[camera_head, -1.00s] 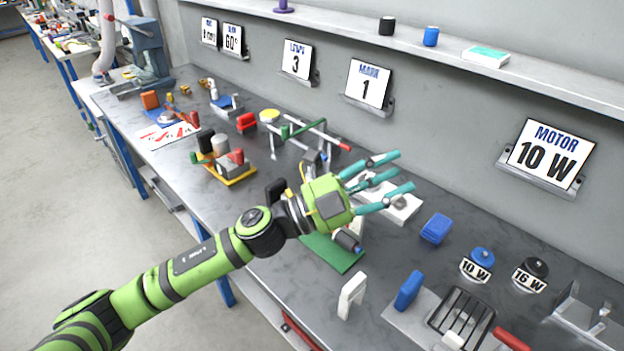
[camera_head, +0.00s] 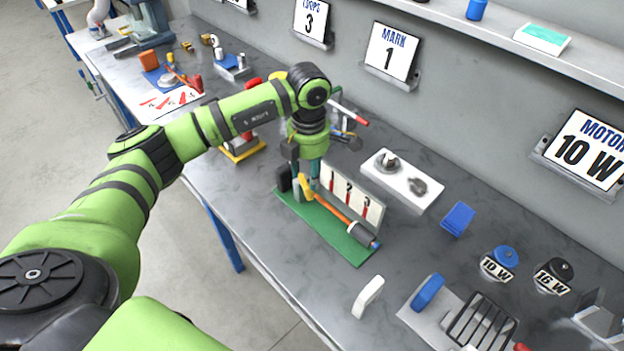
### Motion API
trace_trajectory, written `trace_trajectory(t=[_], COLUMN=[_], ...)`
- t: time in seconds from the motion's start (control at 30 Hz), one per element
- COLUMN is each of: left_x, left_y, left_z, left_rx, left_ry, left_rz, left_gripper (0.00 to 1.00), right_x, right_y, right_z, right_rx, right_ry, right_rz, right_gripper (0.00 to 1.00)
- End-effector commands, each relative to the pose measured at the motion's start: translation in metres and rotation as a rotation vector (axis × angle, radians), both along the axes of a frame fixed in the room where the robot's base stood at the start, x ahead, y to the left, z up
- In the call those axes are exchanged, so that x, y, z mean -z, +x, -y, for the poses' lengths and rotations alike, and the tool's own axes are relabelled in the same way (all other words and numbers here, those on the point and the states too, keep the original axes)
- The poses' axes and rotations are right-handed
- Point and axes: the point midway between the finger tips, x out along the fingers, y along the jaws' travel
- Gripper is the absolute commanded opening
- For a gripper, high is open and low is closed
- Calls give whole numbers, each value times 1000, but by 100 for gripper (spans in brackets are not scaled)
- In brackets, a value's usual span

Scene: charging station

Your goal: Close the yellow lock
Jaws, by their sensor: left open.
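A charging station with a green base (camera_head: 352,247) stands on the grey bench in the middle of the view. Its white panel (camera_head: 335,180) carries red marks. A small yellow part (camera_head: 306,187), which looks like the yellow lock, sits at the left end of an orange rod (camera_head: 333,212) above the base. I cannot tell the lock's exact position. My left gripper (camera_head: 314,177) points down over the left end of the station, with its teal fingers right beside the yellow part. It is open, and its fingers are partly hidden. My right gripper is out of view.
A white block with grey fittings (camera_head: 402,181) lies behind the station. A blue block (camera_head: 457,219) and a white upright piece (camera_head: 368,297) stand to its right. A yellow-based fixture (camera_head: 243,151) is behind my arm. A shelf (camera_head: 560,62) runs along the wall.

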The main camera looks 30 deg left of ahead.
Motion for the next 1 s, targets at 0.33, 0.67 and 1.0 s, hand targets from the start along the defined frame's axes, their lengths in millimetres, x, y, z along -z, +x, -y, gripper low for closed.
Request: trace_trajectory(t=[0.33,0.67,1.0], left_x=[47,54,54], left_y=[-1,0,0], left_z=[1,1,1], left_rx=[-1,0,0], left_ry=[-4,-5,-5], left_rz=[-1,1,1], left_gripper=[46,46,0], right_x=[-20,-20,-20], right_y=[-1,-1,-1], right_z=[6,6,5], right_rx=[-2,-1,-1], right_ry=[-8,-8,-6], right_rz=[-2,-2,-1], right_gripper=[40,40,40])
